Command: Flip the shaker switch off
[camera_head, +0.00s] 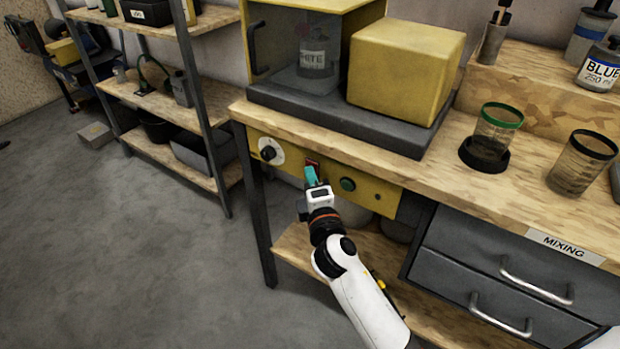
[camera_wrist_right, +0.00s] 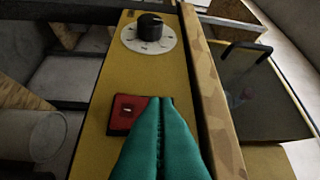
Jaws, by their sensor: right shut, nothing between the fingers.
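The red switch (camera_wrist_right: 122,112) with a small pale lever sits on the yellow front panel in the right wrist view. In the head view the switch (camera_head: 312,161) is a small dark red patch, partly hidden behind my fingers. The yellow shaker (camera_head: 405,75) stands on its dark grey base on the bench above the panel. My right gripper (camera_head: 311,172) is shut and empty, its teal fingertips at the switch. In the wrist view the fingertips (camera_wrist_right: 160,100) overlap the switch's right edge; I cannot tell whether they touch it. My left gripper is not in view.
A black knob on a white dial (camera_head: 268,152) is left of the switch, and a green button (camera_head: 348,184) is right of it. The bench edge (camera_head: 300,140) juts above the panel. Grey drawers (camera_head: 490,270) stand at right.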

